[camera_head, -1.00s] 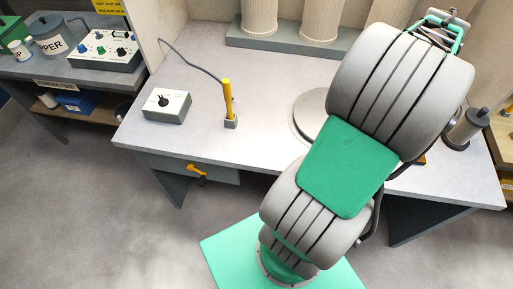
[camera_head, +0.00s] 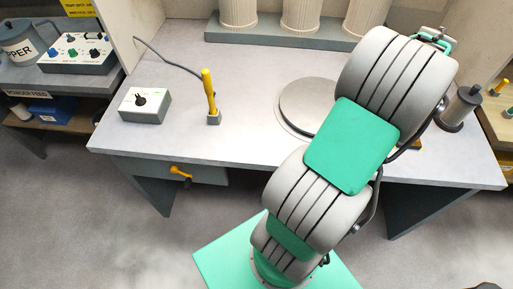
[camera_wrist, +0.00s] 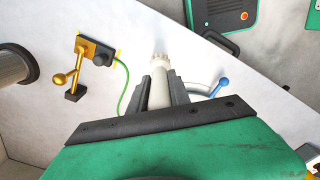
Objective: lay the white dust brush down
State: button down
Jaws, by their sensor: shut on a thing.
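The white dust brush (camera_wrist: 159,90) shows in the wrist view as a cream handle with a paler end pointing away from me. My gripper (camera_wrist: 160,80) is shut on it, one dark finger on each side. The brush's end appears over a pale surface (camera_wrist: 200,125); I cannot tell whether it touches. In the head view my gripper is mostly hidden behind my arm at the upper right, and I cannot make out the brush there.
In the wrist view, a brass lever device (camera_wrist: 65,78) with a green wire is left of the brush. A blue-tipped lever (camera_wrist: 220,86) is close on the right. In the head view, a grey round plate (camera_head: 308,98) and a yellow-handled switch (camera_head: 210,95) are on the bench (camera_head: 245,125).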

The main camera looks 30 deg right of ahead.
jog(key=shift+f, duration=0.1)
dwell(0.3)
jog(key=shift+f+b, duration=1.15)
jog(key=shift+f, duration=0.75)
jog(key=c, duration=1.1)
grip_release()
notch_tip(320, 180, up, 8)
jog(key=shift+f+b, duration=0.1)
jog(key=shift+b, duration=0.45)
jog(key=shift+s, duration=0.1)
